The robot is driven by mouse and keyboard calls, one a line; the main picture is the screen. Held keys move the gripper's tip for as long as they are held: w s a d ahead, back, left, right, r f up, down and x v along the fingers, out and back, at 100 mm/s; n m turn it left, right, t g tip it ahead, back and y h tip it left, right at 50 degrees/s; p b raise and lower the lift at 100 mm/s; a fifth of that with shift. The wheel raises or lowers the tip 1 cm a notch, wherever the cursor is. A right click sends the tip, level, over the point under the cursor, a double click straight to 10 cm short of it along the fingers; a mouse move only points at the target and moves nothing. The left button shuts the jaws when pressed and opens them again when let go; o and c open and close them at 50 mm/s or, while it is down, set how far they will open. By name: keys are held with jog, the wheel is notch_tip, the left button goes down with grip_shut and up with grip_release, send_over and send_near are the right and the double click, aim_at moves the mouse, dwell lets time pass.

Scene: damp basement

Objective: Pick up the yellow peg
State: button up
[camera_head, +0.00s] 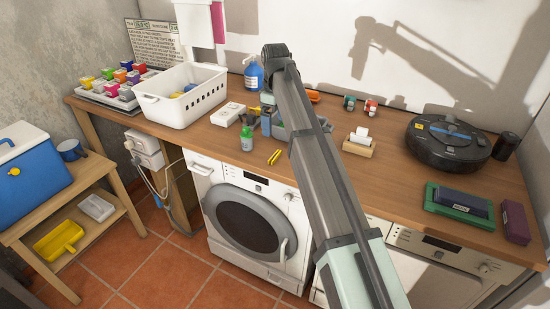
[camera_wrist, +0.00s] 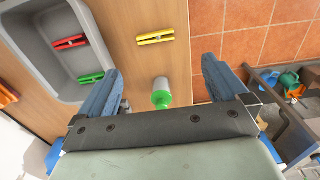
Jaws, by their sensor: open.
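The yellow peg (camera_head: 274,157) lies on the wooden worktop near its front edge, above the washing machine. In the wrist view the yellow peg (camera_wrist: 155,37) lies flat, beyond the fingertips and apart from them. My gripper (camera_wrist: 161,68) is open with its two blue fingers spread wide and nothing held between them. In the head view my gripper (camera_head: 259,118) is over the worktop behind the peg, partly hidden by my arm. A small bottle with a green cap (camera_wrist: 161,98) stands below the gap between the fingers; the bottle (camera_head: 246,138) is left of the peg in the head view.
A grey basin (camera_wrist: 32,55) holds a red peg (camera_wrist: 70,43) and a green peg (camera_wrist: 91,78). A white basket (camera_head: 180,108), a blue bottle (camera_head: 253,74), a card holder (camera_head: 360,144) and a robot vacuum (camera_head: 448,141) also stand on the worktop. Bare wood surrounds the yellow peg.

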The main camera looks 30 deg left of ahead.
send_over(274, 155)
jog(key=d, duration=0.1)
jog(key=f, duration=0.7)
jog(key=shift+s+d+f, duration=0.1)
jog(key=shift+s+f, duration=0.2)
jog(key=shift+f, duration=0.1)
jog(key=shift+w+a+f, duration=0.1)
jog(key=shift+a+f, duration=0.1)
jog(key=shift+f, duration=0.75)
jog(key=shift+w+a+f, duration=0.1)
jog(key=shift+a+f, duration=0.05)
jog(key=shift+f, duration=0.85)
jog(key=shift+w+a+f, duration=0.1)
jog(key=shift+a+f, duration=0.1)
jog(key=shift+f, duration=0.75)
jog(key=shift+c, duration=0.3)
jog(key=c, duration=0.9)
